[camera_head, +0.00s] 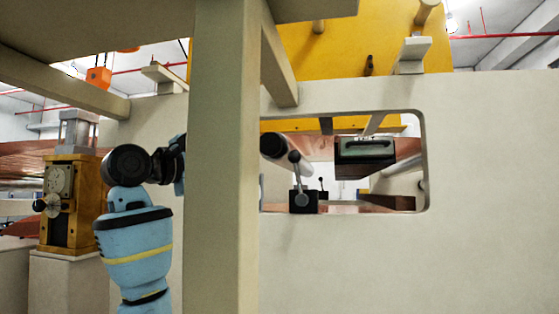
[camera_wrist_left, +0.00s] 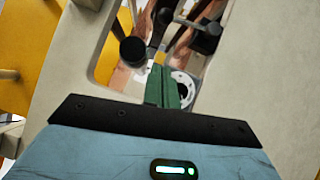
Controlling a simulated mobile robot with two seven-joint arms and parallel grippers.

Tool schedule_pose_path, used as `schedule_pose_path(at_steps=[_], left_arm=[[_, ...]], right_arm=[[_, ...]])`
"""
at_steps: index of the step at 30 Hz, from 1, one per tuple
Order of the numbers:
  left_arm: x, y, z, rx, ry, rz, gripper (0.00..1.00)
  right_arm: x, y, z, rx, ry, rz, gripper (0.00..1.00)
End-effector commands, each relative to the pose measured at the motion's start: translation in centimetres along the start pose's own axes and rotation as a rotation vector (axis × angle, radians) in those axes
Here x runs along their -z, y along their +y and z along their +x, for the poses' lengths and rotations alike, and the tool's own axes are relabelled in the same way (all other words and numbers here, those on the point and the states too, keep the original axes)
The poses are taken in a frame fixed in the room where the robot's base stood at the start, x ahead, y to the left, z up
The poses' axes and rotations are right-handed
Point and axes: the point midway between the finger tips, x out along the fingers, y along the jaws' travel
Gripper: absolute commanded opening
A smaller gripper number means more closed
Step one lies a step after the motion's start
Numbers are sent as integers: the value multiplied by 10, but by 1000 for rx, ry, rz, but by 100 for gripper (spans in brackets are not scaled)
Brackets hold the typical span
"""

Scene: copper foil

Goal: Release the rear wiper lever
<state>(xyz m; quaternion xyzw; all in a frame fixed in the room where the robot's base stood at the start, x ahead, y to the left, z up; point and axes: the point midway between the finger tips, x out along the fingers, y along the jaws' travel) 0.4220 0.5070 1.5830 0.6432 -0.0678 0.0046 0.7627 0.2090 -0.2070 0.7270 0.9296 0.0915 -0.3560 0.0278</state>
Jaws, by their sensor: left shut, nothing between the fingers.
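In the head view, a grey lever with a dark ball knob (camera_head: 294,157) stands on a black block in the wall opening. A smaller, similar lever (camera_head: 321,184) stands farther back, to its right. I cannot tell for certain which is the rear wiper lever. My left arm rises at the left, and its gripper is hidden behind the beige post. In the left wrist view, my left gripper (camera_wrist_left: 162,70) shows as two green fingers shut together, with nothing visible between them. They point toward the opening. Dark lever-like parts (camera_wrist_left: 203,38) lie beyond the fingertips. My right gripper is not in view.
The beige post (camera_head: 222,160) stands in front of the opening. A pale wall (camera_head: 480,180) surrounds it, with its frame edge close around the fingers. An orange machine (camera_head: 72,200) stands at left.

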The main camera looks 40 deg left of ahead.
Motion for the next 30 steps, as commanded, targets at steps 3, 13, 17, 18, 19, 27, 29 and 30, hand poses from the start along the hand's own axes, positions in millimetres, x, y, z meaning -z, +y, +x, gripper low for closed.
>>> schedule_pose_path(at_steps=[3, 13, 17, 18, 19, 27, 29, 30], left_arm=[[0, 0, 0, 0, 0, -1, 0], [0, 0, 9, 2, -1, 0, 0], [-1, 0, 28, 3, -1, 0, 0], [-1, 0, 35, 3, -2, 0, 0], [0, 0, 40, 3, -2, -1, 0], [0, 0, 90, 1, -1, -1, 0], [-1, 0, 101, 2, -1, 0, 0], [-5, 1, 106, 0, -2, 2, 0]], right_arm=[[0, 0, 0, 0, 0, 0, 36], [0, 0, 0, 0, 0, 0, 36], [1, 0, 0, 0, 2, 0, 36], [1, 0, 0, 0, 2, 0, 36], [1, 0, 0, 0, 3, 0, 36], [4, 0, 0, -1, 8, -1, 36], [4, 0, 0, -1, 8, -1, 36], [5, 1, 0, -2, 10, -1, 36]])
